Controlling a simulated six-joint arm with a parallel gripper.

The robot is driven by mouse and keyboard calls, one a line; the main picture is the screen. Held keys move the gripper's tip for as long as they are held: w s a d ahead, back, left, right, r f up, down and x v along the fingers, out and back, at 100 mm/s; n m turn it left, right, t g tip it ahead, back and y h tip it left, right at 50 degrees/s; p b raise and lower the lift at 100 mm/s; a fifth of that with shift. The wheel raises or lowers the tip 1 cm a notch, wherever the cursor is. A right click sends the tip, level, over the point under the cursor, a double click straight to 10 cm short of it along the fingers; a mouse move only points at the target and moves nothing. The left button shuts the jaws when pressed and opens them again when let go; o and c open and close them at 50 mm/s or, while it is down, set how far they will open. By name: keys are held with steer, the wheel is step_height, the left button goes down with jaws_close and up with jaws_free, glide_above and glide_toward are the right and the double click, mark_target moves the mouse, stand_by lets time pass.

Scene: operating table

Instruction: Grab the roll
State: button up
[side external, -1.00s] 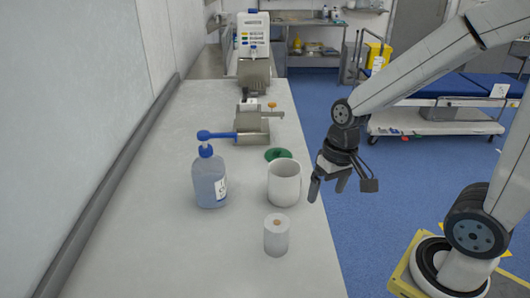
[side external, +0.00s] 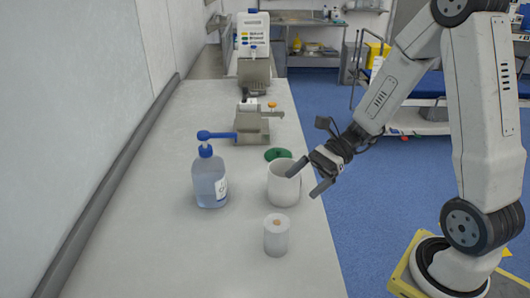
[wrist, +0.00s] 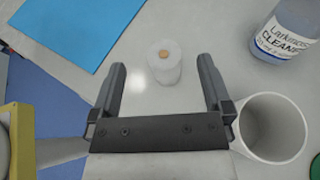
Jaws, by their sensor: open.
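The roll (side external: 277,238) is a small white cylinder with a brownish core, standing upright on the counter near its front edge. In the wrist view the roll (wrist: 163,66) is ahead of my fingertips, roughly midway between their lines. My gripper (side external: 309,181) is open and empty, tilted, above the counter's right edge beside the white cup. In the wrist view both fingers of my gripper (wrist: 162,66) are spread apart, and neither touches the roll.
A white cup (side external: 283,188) stands just behind the roll, close to my right finger in the wrist view. A blue pump bottle (side external: 209,182), a green disc (side external: 278,154) and a metal dispenser (side external: 252,127) are farther back. A blue sheet (wrist: 75,28) shows in the wrist view.

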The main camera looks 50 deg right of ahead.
glide_toward(278, 238)
steer(key=w+f, duration=0.1)
steer(key=f, duration=0.1)
steer(key=w+f, duration=0.1)
steer(key=f, duration=0.1)
steer(key=shift+w+d+f, duration=0.15)
steer(key=shift+w, duration=0.1)
steer(key=shift+x, duration=1.35)
steer(key=shift+f, duration=0.1)
steer(key=shift+x, duration=2.55)
steer(key=shift+f, duration=0.1)
steer(key=c, duration=1.1)
steer(key=shift+o, duration=0.2)
